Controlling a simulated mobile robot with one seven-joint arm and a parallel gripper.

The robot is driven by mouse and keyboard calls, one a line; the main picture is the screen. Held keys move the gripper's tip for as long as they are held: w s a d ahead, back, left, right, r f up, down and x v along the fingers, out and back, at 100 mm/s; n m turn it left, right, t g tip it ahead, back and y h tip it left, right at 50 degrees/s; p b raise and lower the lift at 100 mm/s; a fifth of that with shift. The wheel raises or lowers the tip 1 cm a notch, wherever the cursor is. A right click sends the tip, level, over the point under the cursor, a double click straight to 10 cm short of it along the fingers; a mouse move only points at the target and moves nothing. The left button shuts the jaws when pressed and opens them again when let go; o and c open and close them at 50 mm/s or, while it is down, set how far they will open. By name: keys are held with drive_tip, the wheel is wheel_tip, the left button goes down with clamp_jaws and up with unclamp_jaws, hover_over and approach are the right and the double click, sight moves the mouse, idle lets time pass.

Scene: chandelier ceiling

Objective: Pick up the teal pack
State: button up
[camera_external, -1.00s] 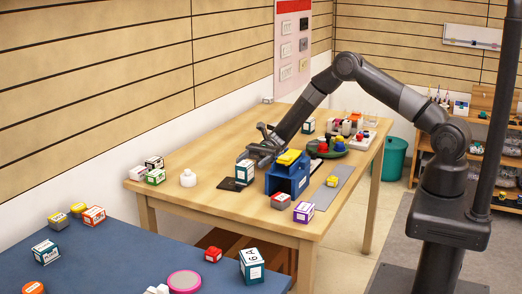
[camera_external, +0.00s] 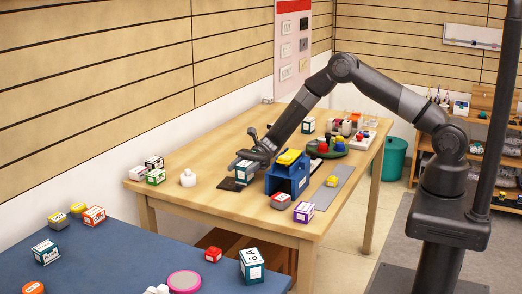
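A small white-and-teal pack (camera_external: 244,173) stands on a black mat (camera_external: 229,185) on the wooden table, just left of a blue box. My gripper (camera_external: 253,158) reaches down from the upper right to the top of this pack. Its fingers overlap the pack's upper part, and I cannot tell whether they touch or grip it. Other packs with teal are a small one (camera_external: 308,126) farther back on the table, a larger one (camera_external: 252,266) and a small one (camera_external: 46,252) on the blue surface.
The blue box (camera_external: 289,177) with a yellow top stands close to the right of my gripper. A white bottle (camera_external: 188,178) is to the left. A purple-and-white box (camera_external: 304,212) is near the front edge.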

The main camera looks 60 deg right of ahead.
sight(242, 165)
drive_tip(key=c, duration=0.8)
drive_tip(key=shift+r, duration=0.1)
drive_tip(key=shift+r, duration=0.55)
wheel_tip(242, 165, up, 3)
drive_tip(key=shift+f, duration=0.1)
drive_tip(key=s+d+r, duration=0.2)
drive_tip(key=d+r, duration=0.4)
drive_tip(key=d, duration=0.5)
drive_tip(key=w+a+f, duration=0.1)
drive_tip(key=a+f, duration=0.1)
drive_tip(key=a, duration=0.2)
drive_tip(key=w+a+f, duration=0.2)
drive_tip(key=a, duration=0.3)
drive_tip(key=w+a+f, duration=0.2)
drive_tip(key=a, duration=0.3)
drive_tip(key=shift+f, duration=1.9)
